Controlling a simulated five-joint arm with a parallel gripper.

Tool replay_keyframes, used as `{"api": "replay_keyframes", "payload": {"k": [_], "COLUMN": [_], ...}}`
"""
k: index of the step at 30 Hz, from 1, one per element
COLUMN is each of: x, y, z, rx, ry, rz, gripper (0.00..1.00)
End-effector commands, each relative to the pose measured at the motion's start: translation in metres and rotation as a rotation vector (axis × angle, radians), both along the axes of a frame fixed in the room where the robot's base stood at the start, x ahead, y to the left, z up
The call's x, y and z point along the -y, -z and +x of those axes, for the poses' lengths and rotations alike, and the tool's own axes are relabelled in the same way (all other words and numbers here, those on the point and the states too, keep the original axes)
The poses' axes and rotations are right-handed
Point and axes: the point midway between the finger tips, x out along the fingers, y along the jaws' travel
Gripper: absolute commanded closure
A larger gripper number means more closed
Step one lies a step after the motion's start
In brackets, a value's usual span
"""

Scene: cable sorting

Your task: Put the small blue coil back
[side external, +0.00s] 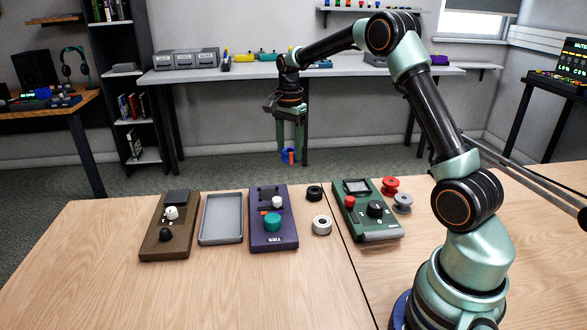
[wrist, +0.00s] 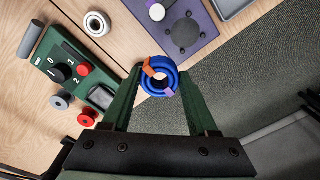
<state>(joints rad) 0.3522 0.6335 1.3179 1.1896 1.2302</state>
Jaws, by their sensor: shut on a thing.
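The small blue coil (side external: 285,155) is a ring with an orange band and a purple band on it, clear in the wrist view (wrist: 172,76). My gripper (side external: 289,158) is shut on it, with a fingertip on each side of the ring, as the wrist view also shows (wrist: 160,79). It hangs in the air, beyond the far edge of the wooden table. A purple board marked TIES (side external: 274,242) lies on the table below and nearer the camera.
A grey tray (side external: 221,239) and a brown board (side external: 152,226) lie left of the purple board. A black ring (side external: 314,193) and a white ring (side external: 321,225) lie to its right. Beyond are a green switch box (side external: 372,222) and red (side external: 390,186) and grey (side external: 402,203) spools.

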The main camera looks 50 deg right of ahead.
Motion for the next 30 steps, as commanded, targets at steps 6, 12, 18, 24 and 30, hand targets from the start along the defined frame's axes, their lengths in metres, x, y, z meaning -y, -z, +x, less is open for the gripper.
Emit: {"api": "replay_keyframes", "payload": {"k": [6, 12, 18, 24, 30], "x": [0.010, 0.012, 0.011, 0.011, 0.011], "y": [0.045, 0.072, 0.083, 0.094, 0.109], "z": [-0.047, -0.081, -0.097, -0.098, -0.098], "rx": [-0.003, -0.001, -0.001, -0.001, -0.002], "ry": [0.002, 0.001, -0.001, -0.001, -0.001], "rz": [0.001, 0.000, 0.000, 0.000, 0.001], "gripper": [1.00, 1.00, 1.00, 1.00, 1.00]}}
